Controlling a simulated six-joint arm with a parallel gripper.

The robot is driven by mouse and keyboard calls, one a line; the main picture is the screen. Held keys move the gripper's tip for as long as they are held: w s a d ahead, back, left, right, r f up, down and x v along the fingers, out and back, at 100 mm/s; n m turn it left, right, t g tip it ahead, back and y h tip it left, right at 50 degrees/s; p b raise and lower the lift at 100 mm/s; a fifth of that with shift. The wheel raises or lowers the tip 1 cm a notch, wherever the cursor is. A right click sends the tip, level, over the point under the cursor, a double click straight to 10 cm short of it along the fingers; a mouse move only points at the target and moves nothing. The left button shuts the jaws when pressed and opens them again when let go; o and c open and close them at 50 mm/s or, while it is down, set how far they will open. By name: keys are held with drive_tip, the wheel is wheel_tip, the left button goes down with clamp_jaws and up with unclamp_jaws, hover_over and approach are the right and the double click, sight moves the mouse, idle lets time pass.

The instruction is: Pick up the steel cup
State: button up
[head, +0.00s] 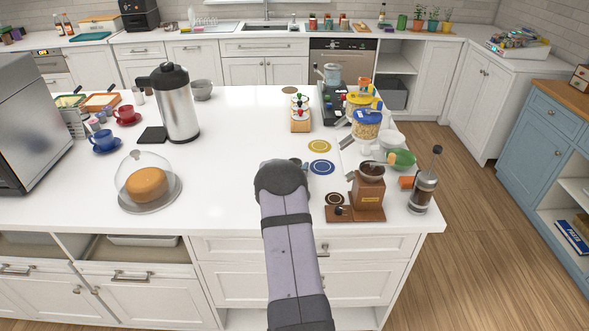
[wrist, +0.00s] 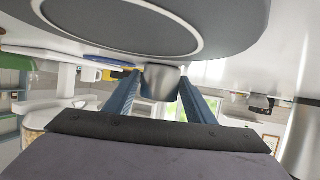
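The steel cup (wrist: 162,84) shows in the wrist view, which looks upside down. It is a small shiny metal cup, centred between the two blue fingers of my gripper (wrist: 161,82). The fingers are spread, one on each side of the cup, with their tips close to its sides. I cannot tell whether they touch it. In the head view my arm reaches over the white counter and hides the cup and most of the gripper.
A blue coaster (head: 321,167) and a wooden coffee grinder (head: 369,192) stand just right of my arm. A glass cake dome (head: 147,184) and a large steel flask (head: 179,104) stand left. The counter between flask and arm is clear.

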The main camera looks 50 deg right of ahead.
drive_tip(key=c, duration=0.6)
drive_tip(key=shift+r, duration=0.1)
wheel_tip(320, 180, up, 10)
drive_tip(key=shift+f+b, duration=0.1)
drive_tip(key=shift+b, duration=0.25)
